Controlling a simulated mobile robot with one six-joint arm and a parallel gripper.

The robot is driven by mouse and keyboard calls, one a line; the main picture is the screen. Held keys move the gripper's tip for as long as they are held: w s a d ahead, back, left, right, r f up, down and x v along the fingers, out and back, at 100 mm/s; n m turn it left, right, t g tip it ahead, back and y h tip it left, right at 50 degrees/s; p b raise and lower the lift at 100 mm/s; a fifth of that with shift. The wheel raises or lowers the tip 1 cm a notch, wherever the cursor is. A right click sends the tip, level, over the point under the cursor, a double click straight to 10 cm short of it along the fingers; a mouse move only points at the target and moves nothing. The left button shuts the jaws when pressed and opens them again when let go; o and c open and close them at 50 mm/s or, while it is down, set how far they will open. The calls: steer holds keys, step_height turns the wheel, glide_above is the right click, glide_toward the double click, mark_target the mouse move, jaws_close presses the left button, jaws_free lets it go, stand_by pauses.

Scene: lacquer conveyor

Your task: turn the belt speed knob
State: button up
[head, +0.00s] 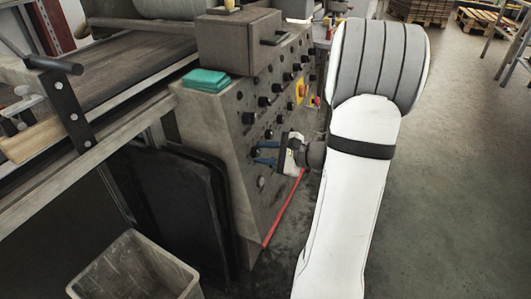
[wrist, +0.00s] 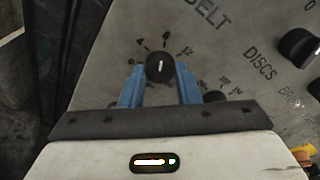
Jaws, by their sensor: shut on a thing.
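The belt speed knob (wrist: 159,67) is a round black knob with a white pointer line, under the word BELT on the grey panel in the wrist view. Numbers ring it on the panel. My gripper (wrist: 159,82) has its two blue fingers on either side of the knob and is shut on it. In the head view my gripper (head: 264,153) reaches the side panel of the control cabinet (head: 222,130) from the right. The knob is hard to make out there behind the fingers.
Other black knobs stand close by, one marked DISCS (wrist: 299,45). A red emergency button on yellow (head: 301,91) sits higher on the panel. A grey bin (head: 135,270) stands at lower left.

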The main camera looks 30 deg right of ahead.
steer(key=shift+m+p, duration=0.3)
steer(key=shift+c, duration=0.2)
steer(key=o, duration=1)
steer(key=p+v, duration=0.2)
steer(key=v, duration=0.6)
steer(key=shift+f, duration=0.1)
